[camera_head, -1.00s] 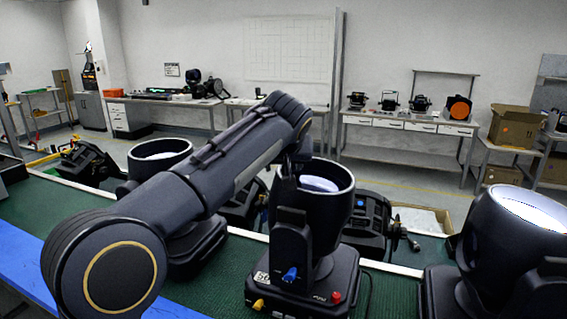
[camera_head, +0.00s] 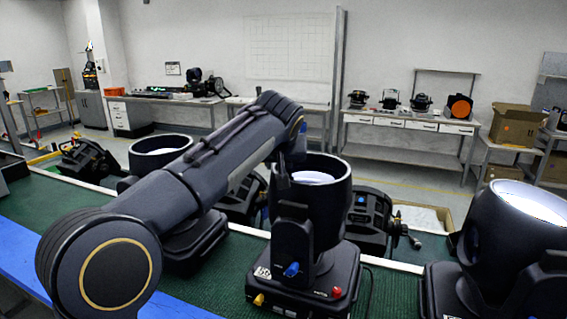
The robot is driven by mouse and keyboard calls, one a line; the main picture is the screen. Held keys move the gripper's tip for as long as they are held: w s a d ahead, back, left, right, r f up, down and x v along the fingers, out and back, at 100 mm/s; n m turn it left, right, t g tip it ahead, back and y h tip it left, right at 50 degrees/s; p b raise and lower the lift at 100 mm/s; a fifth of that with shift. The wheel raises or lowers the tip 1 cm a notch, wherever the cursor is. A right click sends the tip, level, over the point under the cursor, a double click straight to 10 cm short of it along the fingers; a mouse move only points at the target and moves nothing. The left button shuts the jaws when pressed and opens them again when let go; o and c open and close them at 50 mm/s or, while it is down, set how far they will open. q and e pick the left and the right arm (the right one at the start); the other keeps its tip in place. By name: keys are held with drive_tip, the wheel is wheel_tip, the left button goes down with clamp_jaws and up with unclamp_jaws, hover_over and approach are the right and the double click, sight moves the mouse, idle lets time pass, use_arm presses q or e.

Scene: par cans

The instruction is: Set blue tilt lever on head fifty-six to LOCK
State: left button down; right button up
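The moving head (camera_head: 318,205) in the middle stands upright on its base on the green bench mat. A white label on its base front seems to read a number starting with 5, too small to read surely. A blue lever (camera_head: 291,269) sticks out low on its near yoke arm. A yellow knob (camera_head: 258,299) and a red knob (camera_head: 337,292) are on the base. My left arm reaches across from the left, its far end at the left side of the lamp barrel. My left gripper (camera_head: 284,178) is mostly hidden there; its fingers cannot be made out. My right gripper is not in view.
Another head (camera_head: 160,152) stands behind my arm at left, and a large one (camera_head: 515,235) at right. Several dark fixtures lie along the bench's back edge. The green mat (camera_head: 225,275) is clear left of the middle head. A blue strip (camera_head: 22,255) runs along the near edge.

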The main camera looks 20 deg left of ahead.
use_arm(q)
drive_tip(key=shift+a, duration=0.25)
drive_tip(key=c, duration=1.3)
unclamp_jaws()
drive_tip(key=shift+o, duration=1.3)
drive_tip(key=shift+w+a+f, duration=0.1)
drive_tip(key=shift+w, duration=0.1)
drive_tip(key=shift+s, duration=0.1)
drive_tip(key=b+v, duration=0.1)
drive_tip(key=v, duration=0.6)
drive_tip(key=shift+s+d+r, duration=0.2)
drive_tip(key=shift+r, duration=0.15)
drive_tip(key=shift+f, duration=0.1)
